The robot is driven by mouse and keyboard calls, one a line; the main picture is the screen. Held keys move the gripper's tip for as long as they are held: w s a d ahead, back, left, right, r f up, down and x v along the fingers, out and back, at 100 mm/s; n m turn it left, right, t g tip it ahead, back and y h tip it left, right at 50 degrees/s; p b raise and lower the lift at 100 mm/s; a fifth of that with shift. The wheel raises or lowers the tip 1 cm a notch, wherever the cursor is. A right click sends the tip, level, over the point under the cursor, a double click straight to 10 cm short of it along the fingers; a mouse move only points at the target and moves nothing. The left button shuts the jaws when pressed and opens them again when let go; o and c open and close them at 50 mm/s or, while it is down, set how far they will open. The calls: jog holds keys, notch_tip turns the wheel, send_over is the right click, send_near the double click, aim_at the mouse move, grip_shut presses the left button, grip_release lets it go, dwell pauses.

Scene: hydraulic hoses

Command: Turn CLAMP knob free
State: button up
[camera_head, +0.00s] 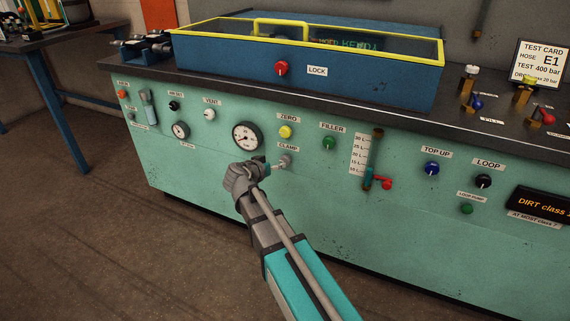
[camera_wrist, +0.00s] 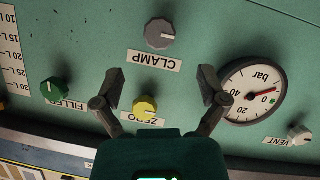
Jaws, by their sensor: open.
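The CLAMP knob (camera_head: 285,160) is a small grey knob on the green panel, beside its CLAMP label and below the yellow ZERO knob (camera_head: 286,132). In the wrist view, which is upside down, the grey CLAMP knob (camera_wrist: 160,33) has a pale pointer mark directed to the right. My gripper (camera_head: 268,167) is close to the panel, just left of the knob in the head view. In the wrist view my gripper (camera_wrist: 158,76) has its two fingers spread wide, with nothing between them. The knob lies beyond the fingertips, near the top of the picture.
A pressure gauge (camera_head: 246,136), the green FILLER knob (camera_head: 329,143) and a level tube with a red-handled valve (camera_head: 386,184) surround the spot. Above is the bench top with a blue, yellow-framed box (camera_head: 350,83) and its red LOCK knob (camera_head: 281,69). The panel below CLAMP is bare.

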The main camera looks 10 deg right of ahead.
aim_at(284, 161)
jog(key=b+x, duration=0.2)
jog(key=x, duration=0.6)
jog(key=shift+w+d+f+b, duration=0.15)
jog(key=shift+w+d+b, duration=0.1)
jog(key=shift+b, duration=0.15)
jog(key=c, duration=1.1)
